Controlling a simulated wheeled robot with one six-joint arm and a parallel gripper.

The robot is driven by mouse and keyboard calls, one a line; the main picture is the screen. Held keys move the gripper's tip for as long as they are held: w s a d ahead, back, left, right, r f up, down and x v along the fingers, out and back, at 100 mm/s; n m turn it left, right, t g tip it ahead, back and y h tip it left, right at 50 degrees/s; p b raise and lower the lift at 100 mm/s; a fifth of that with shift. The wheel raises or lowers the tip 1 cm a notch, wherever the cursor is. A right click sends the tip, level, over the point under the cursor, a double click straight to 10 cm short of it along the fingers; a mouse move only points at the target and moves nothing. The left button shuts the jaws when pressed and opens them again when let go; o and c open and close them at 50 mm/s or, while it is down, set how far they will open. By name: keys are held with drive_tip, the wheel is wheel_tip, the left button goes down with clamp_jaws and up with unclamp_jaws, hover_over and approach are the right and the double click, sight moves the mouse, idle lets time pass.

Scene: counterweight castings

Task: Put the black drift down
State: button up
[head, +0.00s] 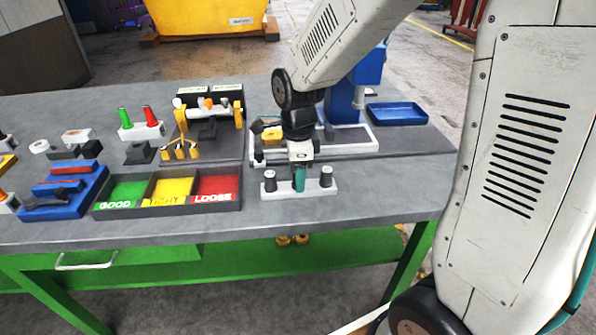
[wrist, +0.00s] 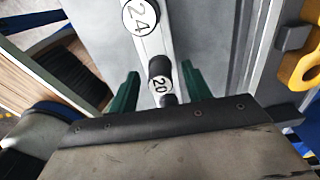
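A black cylindrical piece with a white round "20" label (wrist: 160,84) is at the white rack (wrist: 158,40), between my gripper's fingers. It looks like the black drift, but I cannot be sure. My gripper (wrist: 160,88) has two green fingers, one on each side of it, with visible gaps. In the head view my gripper (head: 299,180) points down at the middle of the small white rack (head: 285,193) and hides that spot. Dark pieces with pale tops stand at the rack's left end (head: 270,181) and right end (head: 326,177). In the wrist view another piece is labelled "24" (wrist: 140,15).
Left of the rack is a tray with green, yellow and red sections (head: 168,205). A blue tray (head: 397,113) and a blue machine (head: 367,80) stand behind. Blue holders (head: 65,195) are at far left. The grey bench (head: 390,195) is clear right of the rack.

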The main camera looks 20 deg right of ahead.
drive_tip(key=shift+r, duration=0.15)
wheel_tip(320, 180, up, 11)
drive_tip(key=s+d+r+n, duration=0.1)
drive_tip(key=s+n, duration=0.9)
drive_tip(key=s, duration=0.1)
drive_tip(key=s+d+r+n+t, duration=0.1)
drive_tip(key=s+d+n, duration=0.1)
drive_tip(key=s+n, duration=0.9)
drive_tip(key=shift+r+n, duration=0.3)
